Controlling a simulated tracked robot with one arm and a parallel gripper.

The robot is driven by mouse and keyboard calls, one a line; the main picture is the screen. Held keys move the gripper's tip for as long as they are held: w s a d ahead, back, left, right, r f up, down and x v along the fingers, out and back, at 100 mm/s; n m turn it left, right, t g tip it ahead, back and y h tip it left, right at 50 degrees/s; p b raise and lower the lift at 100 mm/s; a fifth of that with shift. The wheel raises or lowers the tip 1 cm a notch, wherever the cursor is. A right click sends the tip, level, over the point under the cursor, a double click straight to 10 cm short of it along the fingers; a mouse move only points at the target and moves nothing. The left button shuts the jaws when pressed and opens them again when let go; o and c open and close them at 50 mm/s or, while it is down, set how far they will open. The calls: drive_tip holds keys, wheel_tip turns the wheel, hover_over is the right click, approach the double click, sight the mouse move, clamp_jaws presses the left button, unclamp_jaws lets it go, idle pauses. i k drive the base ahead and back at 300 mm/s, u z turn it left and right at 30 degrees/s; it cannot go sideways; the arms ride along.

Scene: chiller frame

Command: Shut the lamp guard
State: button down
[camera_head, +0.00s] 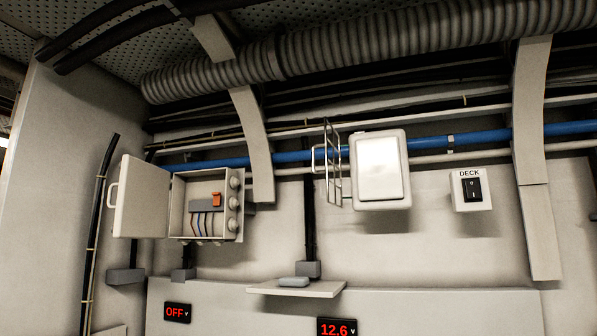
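The lamp (380,168) is a white, bright-faced box on the wall, right of centre. Its guard (333,162) is a wire frame with a small handle loop on its left side. The guard stands swung open at the lamp's left edge, seen nearly edge-on, and the lamp face is uncovered. My gripper is not in view.
An open junction box (205,205) with its door (141,198) swung left is on the left. A DECK switch (471,189) is to the right. A small shelf (320,290) holds a grey object (294,282). Ribs (532,150), a blue pipe (460,140) and a corrugated duct (380,45) cross above.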

sight(326, 119)
drive_tip(key=u, duration=0.05)
drive_tip(key=i, duration=1.1)
